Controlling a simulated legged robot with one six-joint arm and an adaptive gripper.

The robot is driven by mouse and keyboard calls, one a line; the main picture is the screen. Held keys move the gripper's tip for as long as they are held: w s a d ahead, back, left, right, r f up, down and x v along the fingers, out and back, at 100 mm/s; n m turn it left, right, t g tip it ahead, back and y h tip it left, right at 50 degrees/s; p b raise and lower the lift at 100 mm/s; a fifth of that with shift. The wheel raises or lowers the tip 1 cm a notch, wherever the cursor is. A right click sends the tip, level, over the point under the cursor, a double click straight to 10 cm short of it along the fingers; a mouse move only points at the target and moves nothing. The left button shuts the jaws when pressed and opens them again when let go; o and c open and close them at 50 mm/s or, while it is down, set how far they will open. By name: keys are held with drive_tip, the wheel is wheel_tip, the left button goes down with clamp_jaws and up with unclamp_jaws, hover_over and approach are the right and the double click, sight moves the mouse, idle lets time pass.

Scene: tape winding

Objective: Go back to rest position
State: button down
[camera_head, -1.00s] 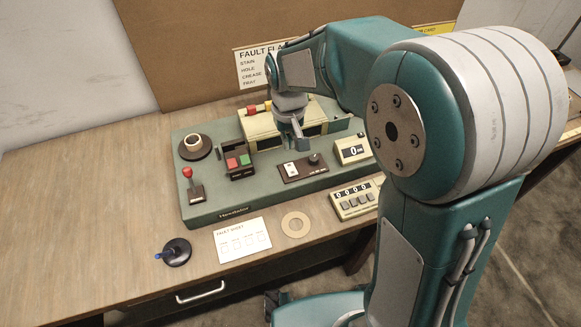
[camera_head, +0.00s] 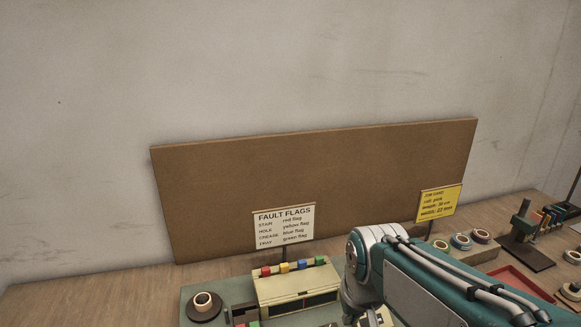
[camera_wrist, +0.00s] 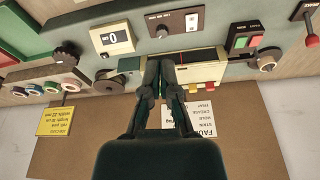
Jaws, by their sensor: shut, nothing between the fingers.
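My gripper (camera_wrist: 165,62) shows in the wrist view with its two dark fingers together and nothing between them. It is above the green tape-winding machine (camera_wrist: 215,18), in front of the cream box (camera_wrist: 200,70) in that picture. In the head view my teal and grey arm (camera_head: 430,285) reaches in from the lower right, and the gripper itself is out of that picture or hidden. The cream box also shows in the head view (camera_head: 300,292), with several coloured flags (camera_head: 285,267) along its top.
A brown board (camera_head: 320,190) stands behind the bench with a fault flags card (camera_head: 284,226) and a yellow job card (camera_head: 438,203) before it. Tape rolls (camera_head: 461,241), a dark stand (camera_head: 524,240) and a red tray (camera_head: 520,283) are at right. The bench at far left (camera_head: 90,290) is clear.

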drive_tip(key=s+d+r+m+t, duration=0.1)
drive_tip(key=s+d, duration=0.3)
drive_tip(key=s, duration=0.6)
drive_tip(key=shift+s+d+r+m+t, duration=0.3)
drive_tip(key=shift+d+r+t, duration=0.1)
drive_tip(key=shift+r+t, duration=0.4)
drive_tip(key=shift+f, duration=0.1)
